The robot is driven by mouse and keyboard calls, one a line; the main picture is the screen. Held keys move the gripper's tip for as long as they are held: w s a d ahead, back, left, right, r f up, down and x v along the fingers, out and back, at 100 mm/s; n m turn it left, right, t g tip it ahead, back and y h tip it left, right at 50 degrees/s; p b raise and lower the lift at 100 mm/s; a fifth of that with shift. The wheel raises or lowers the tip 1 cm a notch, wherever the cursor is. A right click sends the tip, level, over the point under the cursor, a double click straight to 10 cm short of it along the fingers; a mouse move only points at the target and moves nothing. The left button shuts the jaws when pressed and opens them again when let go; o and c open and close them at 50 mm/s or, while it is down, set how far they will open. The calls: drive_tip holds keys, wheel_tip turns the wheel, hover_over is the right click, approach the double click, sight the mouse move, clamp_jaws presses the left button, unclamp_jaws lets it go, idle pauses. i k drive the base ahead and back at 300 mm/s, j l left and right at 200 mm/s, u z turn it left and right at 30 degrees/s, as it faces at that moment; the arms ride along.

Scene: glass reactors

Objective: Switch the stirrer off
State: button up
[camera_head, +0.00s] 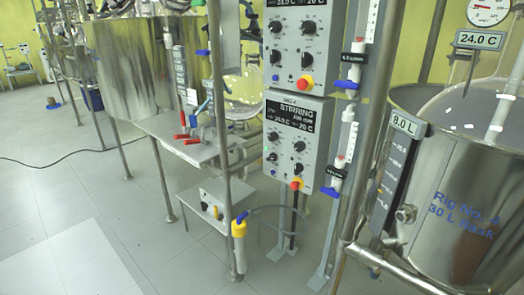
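Two grey control boxes are mounted one above the other on a metal frame in the middle of the head view. The lower control box (275,165) has a dark display (292,115) that reads "RIG-4" and "STIRRING", with smaller rpm and temperature figures. Several black knobs (299,147) sit below the display. A red button (296,184) on a yellow base is at its bottom edge. The upper control box (292,58) has similar knobs and a red button (304,83); its display is cut off by the top edge. My gripper is not in view.
A steel vessel (460,210) with a level gauge (394,175) stands at the right. The tiled floor at left is mostly clear.

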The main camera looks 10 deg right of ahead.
sight(273, 156)
drive_tip(key=i+j, duration=0.3)
drive_tip(key=i+j+z, duration=0.1)
drive_tip(key=i+j, duration=0.25)
drive_tip(key=i+j+z, duration=0.1)
drive_tip(key=i+j, duration=0.2)
drive_tip(key=j, duration=0.15)
drive_tip(key=i+j, duration=0.3)
drive_tip(key=j, duration=0.15)
drive_tip(key=i+j+z, duration=0.1)
drive_tip(key=i+j, duration=0.45)
drive_tip(key=j, duration=0.25)
drive_tip(key=i+j+z, duration=0.15)
drive_tip(key=i+j, duration=0.15)
drive_tip(key=j, duration=0.15)
